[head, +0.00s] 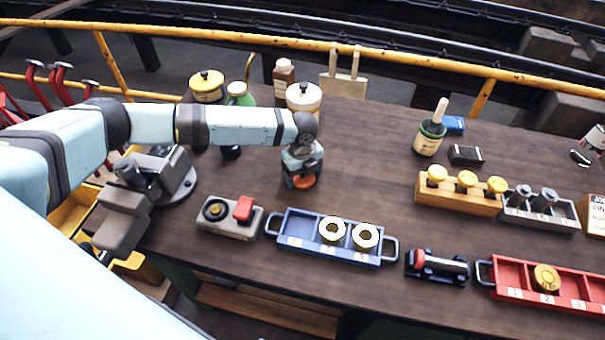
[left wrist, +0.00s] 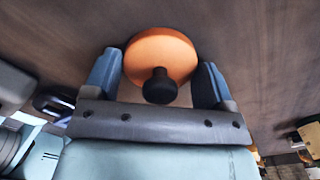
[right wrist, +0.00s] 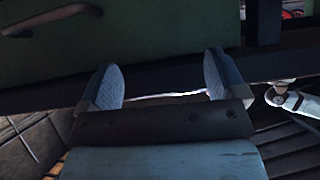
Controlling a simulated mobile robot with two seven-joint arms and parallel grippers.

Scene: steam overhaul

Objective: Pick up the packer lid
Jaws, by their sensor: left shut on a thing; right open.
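The packer lid is an orange disc (head: 304,182) with a black knob; it shows best in the left wrist view (left wrist: 165,52). My left gripper (head: 303,178) points down over the middle of the table and is shut on the lid, with one finger at each side of its rim. In the left wrist view the fingers stand left and right of the disc, and the black knob (left wrist: 160,88) faces the wrist. I cannot tell whether the lid touches the table. My right gripper (right wrist: 163,82) is open and empty, low beside a dark green surface; it does not show in the head view.
A blue tray (head: 290,243) with two cream-and-gold rings stands in front of the lid. A grey block with a red part (head: 230,220) is left of it. A vise (head: 140,195), jars and a yellow-knobbed wooden rack (head: 458,200) stand around.

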